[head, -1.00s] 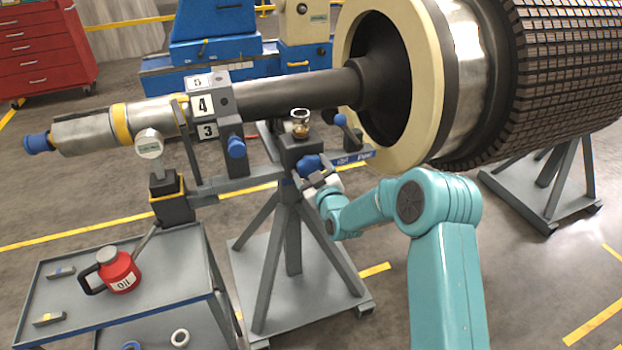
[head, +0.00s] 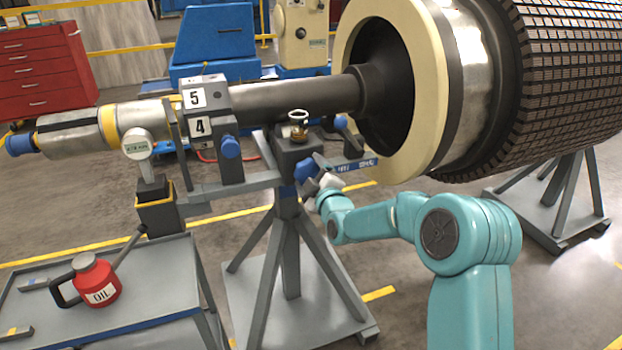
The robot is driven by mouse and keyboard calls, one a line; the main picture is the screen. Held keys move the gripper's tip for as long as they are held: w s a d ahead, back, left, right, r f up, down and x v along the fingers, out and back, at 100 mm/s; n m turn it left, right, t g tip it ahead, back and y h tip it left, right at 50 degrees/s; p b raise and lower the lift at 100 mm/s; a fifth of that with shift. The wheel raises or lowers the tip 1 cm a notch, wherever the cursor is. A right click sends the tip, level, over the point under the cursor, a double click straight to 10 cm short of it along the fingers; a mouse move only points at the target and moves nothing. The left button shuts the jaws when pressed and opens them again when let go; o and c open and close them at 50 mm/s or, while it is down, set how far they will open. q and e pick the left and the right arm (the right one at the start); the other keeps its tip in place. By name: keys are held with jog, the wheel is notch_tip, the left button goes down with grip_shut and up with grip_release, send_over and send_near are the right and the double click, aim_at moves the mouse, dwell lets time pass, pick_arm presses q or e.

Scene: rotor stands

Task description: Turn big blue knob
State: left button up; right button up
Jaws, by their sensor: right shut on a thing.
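The big blue knob (head: 304,170) is on the side of the grey stand head (head: 292,150), below the shaft, and my gripper partly hides it. My right gripper (head: 316,178) is shut on this knob, its arm coming in from the lower right. White plates numbered 5 (head: 195,98) and 4 (head: 200,127) face me beside the block. My left gripper is not in view.
A large rotor (head: 560,80) with a cream ring (head: 440,85) is at the right, above my arm. A brass-coloured glass cup (head: 298,128) tops the stand head. A cart (head: 150,300) with a red oil can (head: 98,282) stands at lower left.

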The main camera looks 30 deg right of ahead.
dwell(0.3)
jog(key=o, duration=1)
jog(key=shift+c, duration=0.2)
jog(key=b+v, duration=0.1)
jog(key=v, duration=1.5)
jog(key=shift+s, duration=0.2)
